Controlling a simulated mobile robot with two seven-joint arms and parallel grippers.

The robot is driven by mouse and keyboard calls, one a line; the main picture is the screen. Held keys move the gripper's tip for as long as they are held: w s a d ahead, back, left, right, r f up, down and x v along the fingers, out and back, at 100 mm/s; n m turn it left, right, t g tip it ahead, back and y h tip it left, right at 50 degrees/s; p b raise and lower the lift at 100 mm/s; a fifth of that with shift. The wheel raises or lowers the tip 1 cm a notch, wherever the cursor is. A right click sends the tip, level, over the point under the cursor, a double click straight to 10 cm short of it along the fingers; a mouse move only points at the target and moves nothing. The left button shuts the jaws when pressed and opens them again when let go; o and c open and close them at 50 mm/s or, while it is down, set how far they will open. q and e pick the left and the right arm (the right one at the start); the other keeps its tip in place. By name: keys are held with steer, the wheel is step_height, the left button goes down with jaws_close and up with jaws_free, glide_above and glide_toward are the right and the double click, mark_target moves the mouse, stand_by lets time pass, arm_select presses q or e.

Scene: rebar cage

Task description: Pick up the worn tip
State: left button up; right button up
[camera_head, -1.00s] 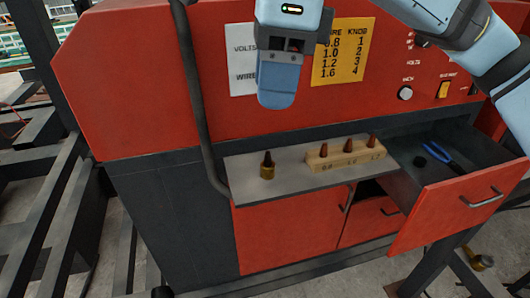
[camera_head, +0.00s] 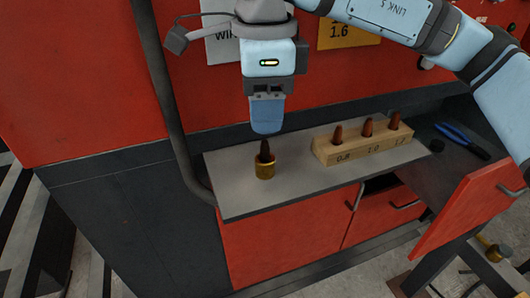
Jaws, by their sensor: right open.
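A dark pointed tip (camera_head: 265,150) stands upright in a brass-coloured base (camera_head: 265,169) near the left end of the grey shelf (camera_head: 240,199). I take it to be the worn tip. My right gripper (camera_head: 267,126) comes down from above, with its fingers just over the tip and seeming to overlap its point. It is open and holds nothing that I can see. The gap between the fingers is hidden from this side. Three copper-brown tips stand in a wooden block (camera_head: 345,151) marked 0.8, 1.0 and 1.2, to the right. My left gripper is not in view.
A dark cable (camera_head: 160,90) runs down the red machine left of the shelf. The shelf's front strip is clear.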

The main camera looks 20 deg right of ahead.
mark_target(266, 141)
steer(key=shift+w+d+f, duration=0.1)
steer(key=shift+f, duration=1.6)
steer(key=shift+w+d+f, duration=0.1)
steer(key=shift+f, duration=1.6)
jaws_close()
